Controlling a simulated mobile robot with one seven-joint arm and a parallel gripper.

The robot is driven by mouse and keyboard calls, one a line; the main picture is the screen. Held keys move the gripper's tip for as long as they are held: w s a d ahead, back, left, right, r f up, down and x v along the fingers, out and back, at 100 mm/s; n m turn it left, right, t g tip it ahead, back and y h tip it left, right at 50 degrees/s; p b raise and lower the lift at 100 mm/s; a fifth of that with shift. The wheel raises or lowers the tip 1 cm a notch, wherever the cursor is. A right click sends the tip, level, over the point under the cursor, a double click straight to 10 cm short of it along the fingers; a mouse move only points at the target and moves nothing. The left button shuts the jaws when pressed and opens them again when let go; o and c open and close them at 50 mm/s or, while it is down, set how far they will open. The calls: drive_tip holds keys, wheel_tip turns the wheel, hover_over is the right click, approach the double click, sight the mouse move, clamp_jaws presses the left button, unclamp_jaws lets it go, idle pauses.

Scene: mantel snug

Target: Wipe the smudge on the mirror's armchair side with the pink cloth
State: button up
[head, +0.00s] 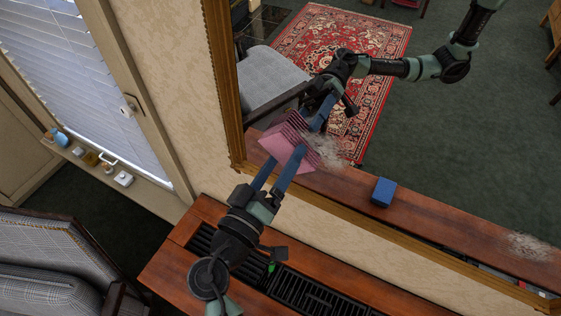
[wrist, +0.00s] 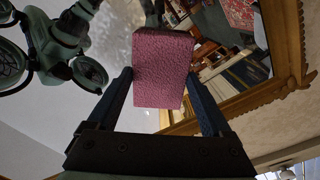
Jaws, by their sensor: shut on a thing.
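My gripper (head: 284,168) is shut on the pink cloth (head: 291,155), which also shows between the blue fingers in the wrist view (wrist: 161,72). The cloth is up against or just in front of the mirror (head: 440,165); I cannot tell whether it touches the glass. A grey-white smudge (head: 328,151) is on the mirror's armchair side, immediately right of the cloth in the head view. Another smudge (head: 530,247) is at the mirror's far right.
The mirror's gilt frame (head: 226,90) borders the glass. Below is a wooden mantel (head: 172,262) with black grilles (head: 310,290). A plaid armchair (head: 50,265) is at lower left. A blue block (head: 383,192) shows in the mirror's lower part, possibly as a reflection. A windowsill (head: 150,195) holds small items.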

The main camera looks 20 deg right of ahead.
sight(304, 164)
drive_tip(key=shift+s+d+f+b, duration=0.1)
drive_tip(key=shift+s+d+b, duration=0.1)
drive_tip(key=shift+s+d, duration=0.45)
drive_tip(key=shift+s+d+b, duration=0.15)
drive_tip(key=shift+s+d, duration=0.25)
drive_tip(key=shift+s, duration=0.4)
drive_tip(key=shift+s+d+f+b, duration=0.15)
drive_tip(key=shift+s+d+b, duration=0.3)
drive_tip(key=shift+s+d, duration=0.85)
drive_tip(key=shift+s+d+f+b, duration=0.1)
drive_tip(key=shift+s+d+b, duration=0.3)
drive_tip(key=shift+s+d, duration=0.85)
drive_tip(key=shift+s+a, duration=0.2)
drive_tip(key=shift+a, duration=0.1)
